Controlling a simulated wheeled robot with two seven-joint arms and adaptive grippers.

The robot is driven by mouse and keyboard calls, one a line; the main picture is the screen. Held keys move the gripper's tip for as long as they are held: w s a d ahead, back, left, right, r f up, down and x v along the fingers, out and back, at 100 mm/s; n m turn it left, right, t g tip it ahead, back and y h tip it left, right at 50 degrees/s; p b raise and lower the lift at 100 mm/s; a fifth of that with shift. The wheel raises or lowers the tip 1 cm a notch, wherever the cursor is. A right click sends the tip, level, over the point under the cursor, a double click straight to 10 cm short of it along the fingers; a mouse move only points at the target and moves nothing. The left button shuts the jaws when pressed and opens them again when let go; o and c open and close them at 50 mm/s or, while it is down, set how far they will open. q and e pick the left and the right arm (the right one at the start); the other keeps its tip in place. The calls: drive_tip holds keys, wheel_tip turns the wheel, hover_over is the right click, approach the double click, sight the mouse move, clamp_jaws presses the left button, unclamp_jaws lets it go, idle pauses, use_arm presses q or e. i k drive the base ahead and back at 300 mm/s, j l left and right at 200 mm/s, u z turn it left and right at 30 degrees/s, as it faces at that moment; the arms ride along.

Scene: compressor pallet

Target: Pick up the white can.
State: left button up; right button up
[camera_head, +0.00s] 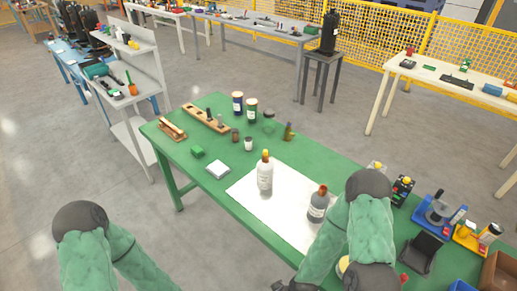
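A small white can-like container (248,144) stands upright on the green table (222,188), left of the mat's far end. I cannot tell for sure that it is the white can. A round pale item with yellow (343,265) is mostly hidden by my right arm. My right gripper (282,286) shows only as a dark part at the bottom edge, near the table's front edge and well away from the small white container. Its fingers are cut off. My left arm is at the lower left, off the table, and its gripper is out of frame.
A white bottle (265,175) and a grey bottle (318,206) stand on the white mat (288,192). Jars (251,110), an amber bottle (288,132) and a wooden rack (206,119) are behind. A white square item (217,169) lies left. Colourful fixtures (440,212) crowd the right.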

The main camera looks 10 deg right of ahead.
sight(264, 170)
drive_tip(key=i+j+z, duration=0.3)
drive_tip(key=j, duration=0.35)
drive_tip(key=i+j+z, duration=0.15)
drive_tip(key=i+j, duration=0.15)
drive_tip(key=i+j+z, duration=0.1)
drive_tip(key=j, duration=0.3)
